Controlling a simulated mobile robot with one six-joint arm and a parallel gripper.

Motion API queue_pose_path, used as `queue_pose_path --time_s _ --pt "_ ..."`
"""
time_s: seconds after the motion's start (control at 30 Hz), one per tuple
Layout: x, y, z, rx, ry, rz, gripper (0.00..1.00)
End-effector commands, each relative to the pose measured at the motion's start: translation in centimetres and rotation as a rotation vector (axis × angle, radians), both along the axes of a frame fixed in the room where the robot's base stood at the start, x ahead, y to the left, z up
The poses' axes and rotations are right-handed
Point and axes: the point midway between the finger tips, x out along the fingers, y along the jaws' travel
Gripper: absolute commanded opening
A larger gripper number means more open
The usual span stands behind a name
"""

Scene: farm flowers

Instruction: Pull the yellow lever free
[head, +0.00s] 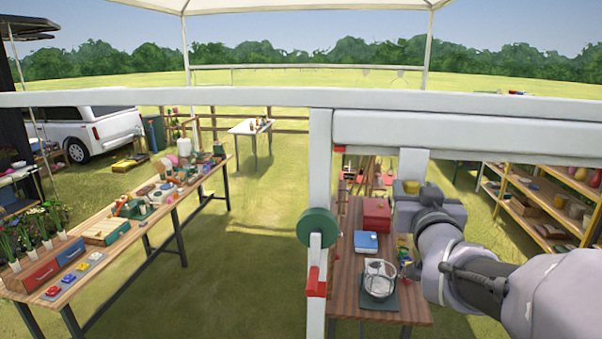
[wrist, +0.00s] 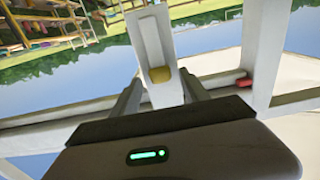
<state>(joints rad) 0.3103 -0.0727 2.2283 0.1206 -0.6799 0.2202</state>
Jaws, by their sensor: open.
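The yellow lever (head: 406,187) shows as a small yellow block at the lower end of a short white post hanging from the white beam in the head view. In the wrist view, its yellow end (wrist: 160,74) sits against the white post, between and just beyond my fingertips. My gripper (wrist: 162,88) is open, with one finger on each side of the lever in the picture. I cannot tell whether either finger touches it. In the head view, my gripper (head: 428,196) is at the lever's right and partly hides it.
A white frame with a beam (head: 460,133) and an upright post (head: 320,180) stands close. The post carries a green disc (head: 317,228) and a red handle (head: 316,282). Below is a wooden table (head: 345,295) with a red box (head: 376,214) and glass bowl (head: 379,280).

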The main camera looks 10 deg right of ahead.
Motion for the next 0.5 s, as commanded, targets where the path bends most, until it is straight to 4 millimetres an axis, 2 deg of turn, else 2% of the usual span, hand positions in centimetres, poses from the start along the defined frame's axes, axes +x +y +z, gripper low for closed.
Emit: queue_pose_path --time_s 0.3,0.5 --pt "0.43 -0.11 -0.09 0.000 0.000 0.000 0.53" --pt "0.41 -0.11 -0.09 0.000 0.000 0.000 0.13"
